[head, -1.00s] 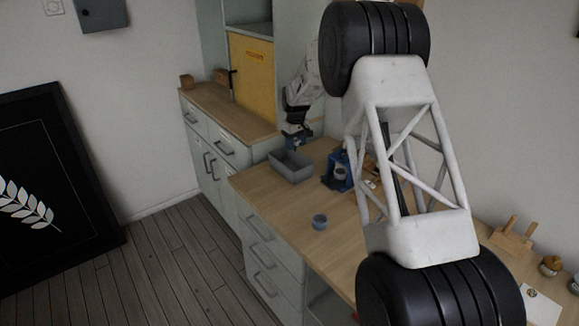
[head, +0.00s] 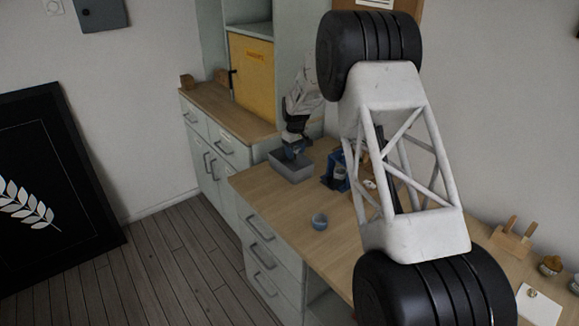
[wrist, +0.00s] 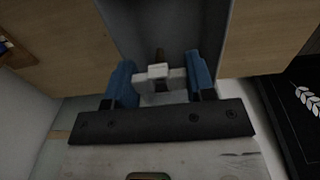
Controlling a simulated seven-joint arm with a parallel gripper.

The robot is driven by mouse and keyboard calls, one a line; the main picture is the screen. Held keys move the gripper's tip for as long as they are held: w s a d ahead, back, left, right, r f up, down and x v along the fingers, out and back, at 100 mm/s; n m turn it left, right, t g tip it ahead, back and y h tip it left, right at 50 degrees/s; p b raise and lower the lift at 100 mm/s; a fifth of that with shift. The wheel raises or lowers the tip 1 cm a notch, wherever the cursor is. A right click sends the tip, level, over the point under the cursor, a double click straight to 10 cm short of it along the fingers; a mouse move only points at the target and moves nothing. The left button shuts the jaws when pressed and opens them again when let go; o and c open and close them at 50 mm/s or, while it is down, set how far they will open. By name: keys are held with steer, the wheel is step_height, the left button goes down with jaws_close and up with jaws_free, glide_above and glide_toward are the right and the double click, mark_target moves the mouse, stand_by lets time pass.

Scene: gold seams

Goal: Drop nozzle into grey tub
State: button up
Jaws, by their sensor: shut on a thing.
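The grey tub (head: 291,172) sits on the wooden worktop at its far end. My gripper (head: 294,153) is over the tub, its fingers low at or inside the opening. In the wrist view my gripper (wrist: 159,85) has its two blue fingers on either side of a small pale piece with a dark tip, the nozzle (wrist: 158,72), and is shut on it. Grey tub walls (wrist: 192,25) show around and beyond it. The nozzle is hidden in the head view.
A blue device (head: 336,172) stands right of the tub. A small blue-grey cup (head: 319,222) is near the worktop's front edge. A wooden block stand (head: 513,240) is at the right. The worktop (head: 275,196) between tub and cup is clear. My white arm covers much of the right side.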

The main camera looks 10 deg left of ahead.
steer(key=shift+f, duration=1.15)
steer(key=o, duration=0.8)
steer(key=shift+r, duration=0.2)
steer(key=shift+w+r, duration=0.1)
steer(key=shift+r, duration=0.1)
steer(key=shift+a+r, duration=0.1)
steer(key=shift+r, duration=3.45)
steer(key=shift+s, duration=0.2)
